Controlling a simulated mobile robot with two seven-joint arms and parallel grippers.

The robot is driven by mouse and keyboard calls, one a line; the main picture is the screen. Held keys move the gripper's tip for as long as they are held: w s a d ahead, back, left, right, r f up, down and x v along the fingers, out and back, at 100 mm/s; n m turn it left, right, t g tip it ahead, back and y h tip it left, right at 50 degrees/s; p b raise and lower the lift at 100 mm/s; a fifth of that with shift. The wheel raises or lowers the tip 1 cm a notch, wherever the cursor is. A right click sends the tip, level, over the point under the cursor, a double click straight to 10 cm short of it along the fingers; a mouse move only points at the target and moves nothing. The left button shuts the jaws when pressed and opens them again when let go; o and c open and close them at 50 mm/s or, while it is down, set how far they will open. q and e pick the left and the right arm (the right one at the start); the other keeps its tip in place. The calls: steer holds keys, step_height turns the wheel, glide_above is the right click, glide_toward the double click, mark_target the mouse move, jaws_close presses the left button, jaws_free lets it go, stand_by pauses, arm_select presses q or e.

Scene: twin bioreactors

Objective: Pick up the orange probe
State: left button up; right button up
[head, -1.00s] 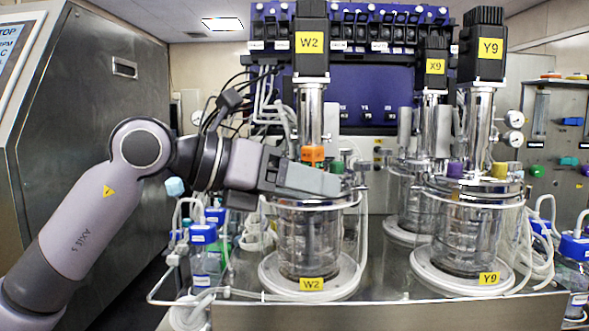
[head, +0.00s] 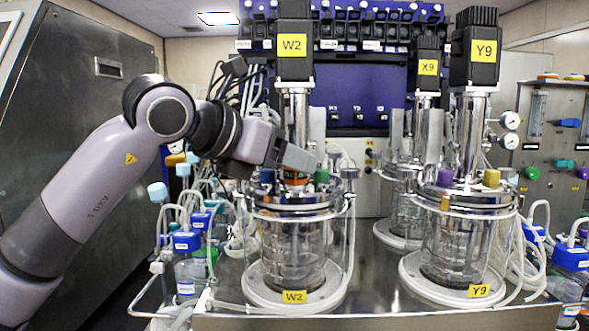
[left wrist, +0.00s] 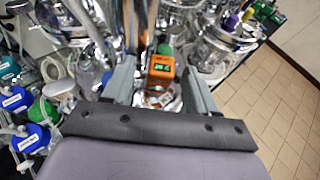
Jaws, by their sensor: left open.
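The orange probe (head: 294,177) stands in the top plate of the W2 vessel (head: 290,241), below its black motor (head: 295,46). It carries a small dark display with green marks, clearest in the left wrist view (left wrist: 161,72). My left gripper (head: 296,158) is at the probe's upper part, and a grey finger hides some of its top. In the left wrist view the jaws of my left gripper (left wrist: 158,76) are open, with one finger to each side of the probe. I cannot tell whether either finger touches it. My right gripper is not in view.
A green cap (head: 321,176) and a blue cap (head: 267,176) flank the probe, and the steel motor column (head: 296,120) rises close behind it. The Y9 vessel (head: 462,240) stands to the right. Blue-capped bottles (head: 187,243) and tubing crowd the left.

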arm_select(q)
steer(key=shift+d+f, duration=0.15)
steer(key=c, duration=0.5)
steer(key=shift+w+d+f, duration=0.15)
steer(key=shift+w+d, duration=0.05)
steer(key=shift+d, duration=0.05)
jaws_close()
